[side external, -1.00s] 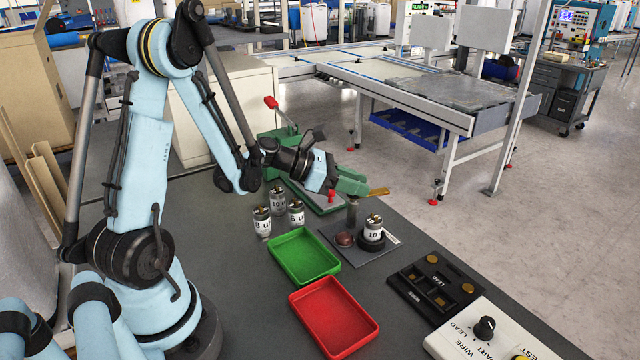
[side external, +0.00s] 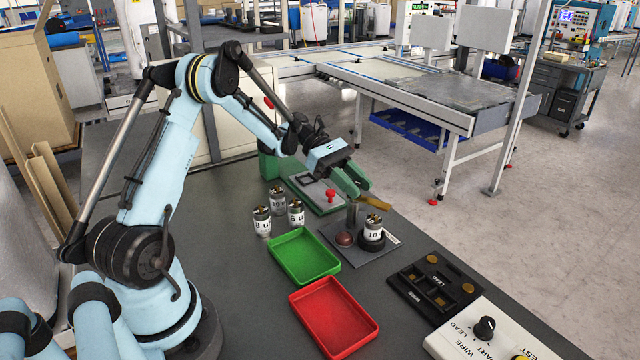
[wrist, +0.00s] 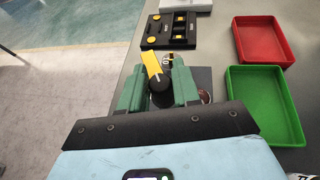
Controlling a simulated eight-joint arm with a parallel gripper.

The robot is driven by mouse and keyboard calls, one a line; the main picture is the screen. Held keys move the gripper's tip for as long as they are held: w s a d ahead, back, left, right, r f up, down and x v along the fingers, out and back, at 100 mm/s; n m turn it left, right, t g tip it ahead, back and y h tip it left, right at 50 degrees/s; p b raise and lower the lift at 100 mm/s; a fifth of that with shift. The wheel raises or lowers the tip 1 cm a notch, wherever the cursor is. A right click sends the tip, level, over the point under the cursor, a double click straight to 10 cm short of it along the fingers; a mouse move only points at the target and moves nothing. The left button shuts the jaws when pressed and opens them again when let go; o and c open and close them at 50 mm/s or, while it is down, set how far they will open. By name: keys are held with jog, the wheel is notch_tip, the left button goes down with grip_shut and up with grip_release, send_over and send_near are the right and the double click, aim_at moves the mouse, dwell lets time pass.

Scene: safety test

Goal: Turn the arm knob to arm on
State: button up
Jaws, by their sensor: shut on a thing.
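My gripper (side external: 354,187) has green fingers and reaches down over the post (side external: 352,214) of a small grey test plate (side external: 366,254). In the wrist view, my gripper (wrist: 158,90) has its fingers on either side of a black round knob (wrist: 160,80), shut on it. A yellow arm (wrist: 152,63) sticks out from the knob. In the side view the yellow arm (side external: 375,202) points right and slightly down, above a can marked 10 (side external: 373,228). The can stands upright in a black ring (side external: 371,243). The fingers hide most of the knob in the side view.
A reddish-brown dome (side external: 344,239) sits beside the post. Several cans (side external: 262,222) stand to the left. A green tray (side external: 302,255), a red tray (side external: 333,316), a black lead block (side external: 437,285) and a white box with a knob (side external: 484,328) lie nearer.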

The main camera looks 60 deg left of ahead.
aim_at(355, 182)
jog(key=shift+m+g, duration=0.5)
jog(key=shift+g, duration=0.1)
jog(key=shift+f, duration=0.1)
jog(key=o, duration=1)
jog(key=shift+c, duration=0.2)
jog(key=shift+r, duration=0.65)
notch_tip(355, 182, up, 3)
jog(key=shift+r, duration=0.1)
jog(key=s+d+r, duration=0.3)
jog(key=d+r, duration=0.3)
jog(key=d, duration=0.5)
jog(key=shift+s+r, duration=0.3)
jog(key=shift+s, duration=0.1)
